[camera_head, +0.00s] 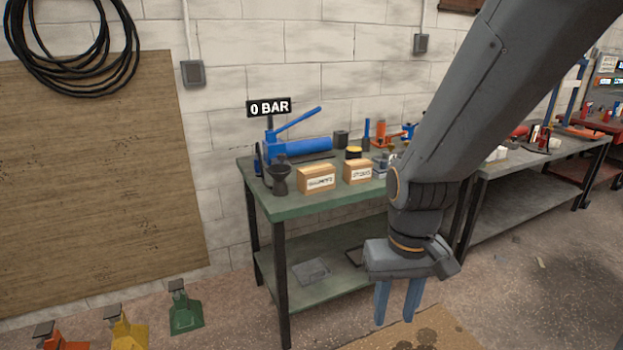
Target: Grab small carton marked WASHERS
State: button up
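Two small tan cartons with white labels stand side by side on the green bench top (350,200). The label of the left carton (317,178) is too blurred to read surely. The label of the right carton (358,171) looks like STUDS, also blurred. I cannot make out WASHERS on either one. My gripper (397,314) points down in front of the bench, lower than its top and right of both cartons. Its two blue fingers are apart with nothing between them. My arm hides the right part of the bench top.
A blue hand pump (300,147) with a "0 BAR" sign (269,107) stands behind the cartons. A dark funnel-like piece (279,177) is left of them. A lower shelf (312,272) holds flat pieces. Coloured jacks, one green (185,310), stand on the floor at left.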

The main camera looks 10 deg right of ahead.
aim_at(321, 177)
jog(key=u, duration=0.25)
jog(key=i, duration=1.55)
jog(key=z, duration=0.2)
